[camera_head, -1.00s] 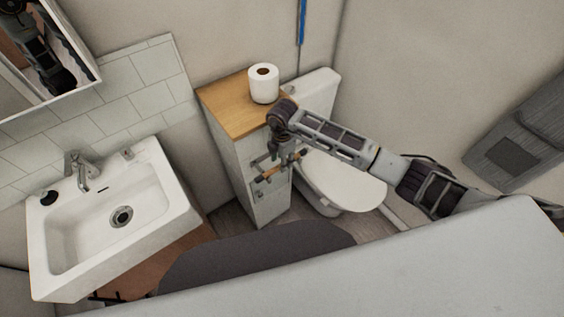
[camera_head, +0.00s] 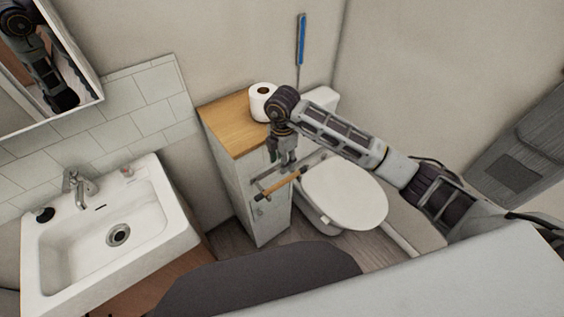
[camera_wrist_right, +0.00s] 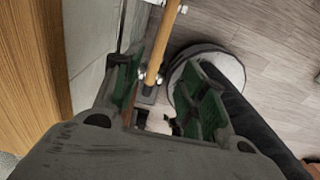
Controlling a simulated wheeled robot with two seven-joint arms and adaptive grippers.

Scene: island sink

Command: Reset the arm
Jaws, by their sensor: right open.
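My right gripper (camera_head: 282,160) hangs fingers-down beside the narrow grey cabinet, just above the wooden bar handle (camera_head: 280,185) with metal ends on its front. In the right wrist view my gripper (camera_wrist_right: 162,92) has its two green-padded fingers spread apart. There the wooden bar (camera_wrist_right: 165,40) runs down the picture in line with the gap between them. Nothing is held, and the bar looks free of the fingers. My left gripper is in neither view.
The cabinet's wooden top (camera_head: 228,125) holds a toilet roll (camera_head: 261,100) close behind my right wrist. A toilet (camera_head: 345,195) stands just right of the cabinet. A white sink (camera_head: 105,235) is at the left. A blue-handled tool (camera_head: 301,40) is against the wall.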

